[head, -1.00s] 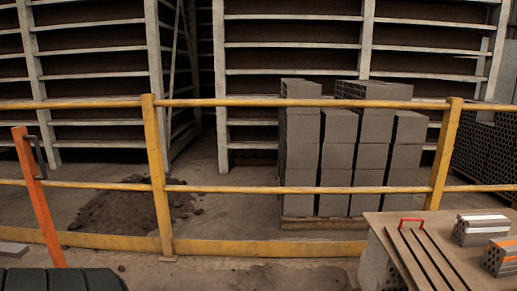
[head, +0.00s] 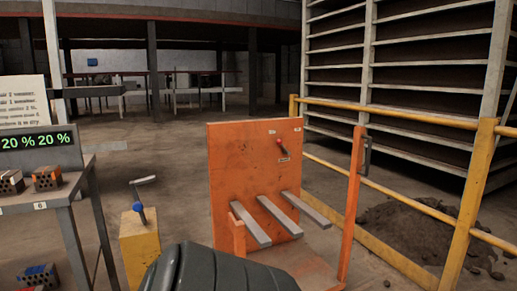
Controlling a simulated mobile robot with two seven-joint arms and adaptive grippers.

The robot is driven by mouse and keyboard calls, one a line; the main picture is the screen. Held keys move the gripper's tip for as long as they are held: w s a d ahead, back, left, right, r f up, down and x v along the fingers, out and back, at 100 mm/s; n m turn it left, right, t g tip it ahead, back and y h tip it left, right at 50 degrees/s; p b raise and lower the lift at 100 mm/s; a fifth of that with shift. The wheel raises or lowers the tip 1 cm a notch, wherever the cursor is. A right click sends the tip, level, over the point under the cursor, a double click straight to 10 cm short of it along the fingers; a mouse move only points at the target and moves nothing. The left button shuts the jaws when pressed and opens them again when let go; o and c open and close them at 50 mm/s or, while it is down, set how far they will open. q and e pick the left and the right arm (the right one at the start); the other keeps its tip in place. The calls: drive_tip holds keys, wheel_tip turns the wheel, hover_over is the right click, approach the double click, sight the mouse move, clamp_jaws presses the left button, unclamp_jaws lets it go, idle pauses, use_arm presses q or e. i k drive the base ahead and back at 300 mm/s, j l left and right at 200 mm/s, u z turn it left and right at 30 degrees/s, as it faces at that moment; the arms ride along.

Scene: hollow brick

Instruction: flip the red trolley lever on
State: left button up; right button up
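The orange trolley (head: 240,165) stands in the middle of the head view, with an upright orange panel and several grey bars sticking out from it. A small red lever (head: 281,145) is on the upper right of the panel. Small white labels sit around the lever, too small to read. The lever's exact setting is hard to tell at this size. Neither of my grippers shows in the view, and nothing is seen touching the lever.
A yellow box (head: 139,245) with a blue-knobbed handle stands left of the trolley. A grey table (head: 70,185) with bricks and a green "20 %" display is at the left. A yellow railing (head: 475,190) runs along the right. A dark ribbed shape fills the bottom middle.

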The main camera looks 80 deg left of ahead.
sight(279, 141)
drive_tip(key=u, duration=2.4)
drive_tip(key=i+l, duration=0.55)
drive_tip(key=l+z, duration=0.05)
